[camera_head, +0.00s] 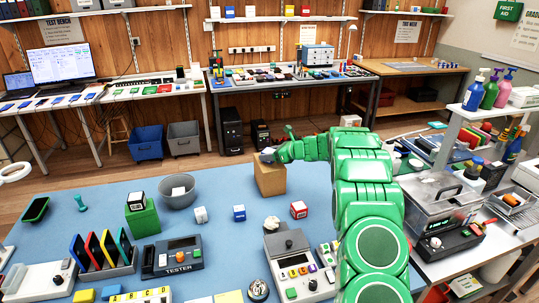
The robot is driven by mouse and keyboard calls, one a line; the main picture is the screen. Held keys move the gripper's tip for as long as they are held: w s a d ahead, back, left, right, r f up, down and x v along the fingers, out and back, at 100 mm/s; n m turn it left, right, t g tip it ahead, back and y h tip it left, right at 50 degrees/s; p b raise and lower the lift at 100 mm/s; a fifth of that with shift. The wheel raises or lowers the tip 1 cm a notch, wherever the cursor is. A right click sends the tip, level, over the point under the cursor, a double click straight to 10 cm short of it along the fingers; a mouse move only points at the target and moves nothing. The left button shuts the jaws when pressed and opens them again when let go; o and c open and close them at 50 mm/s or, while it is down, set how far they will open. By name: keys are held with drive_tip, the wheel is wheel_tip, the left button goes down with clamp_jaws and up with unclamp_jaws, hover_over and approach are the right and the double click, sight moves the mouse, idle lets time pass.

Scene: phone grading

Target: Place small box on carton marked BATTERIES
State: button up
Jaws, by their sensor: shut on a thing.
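A plain brown carton (270,180) stands at the far edge of the blue mat, near the middle; no marking can be read on its visible faces. My green arm reaches in from the right, and my gripper (268,153) is at the carton's top. It is shut on a small box (266,151) that looks pale and is mostly hidden by the fingers. I cannot tell whether the small box touches the carton's top or is just above it.
A grey bowl (177,194) stands left of the carton. A green box (142,222) carries a black-and-white cube. White (201,215), blue (239,213) and red (299,210) cubes lie in front. A phone rack (105,262) and tester (178,257) are nearer.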

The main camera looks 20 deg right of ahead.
drive_tip(key=shift+f, duration=0.15)
drive_tip(key=o, duration=1.1)
drive_tip(key=shift+s+d+r, duration=0.15)
drive_tip(key=shift+d+r, duration=0.05)
drive_tip(key=shift+r, duration=0.1)
drive_tip(key=v, duration=1.1)
drive_tip(key=shift+s+d, duration=0.2)
drive_tip(key=shift+s, duration=0.05)
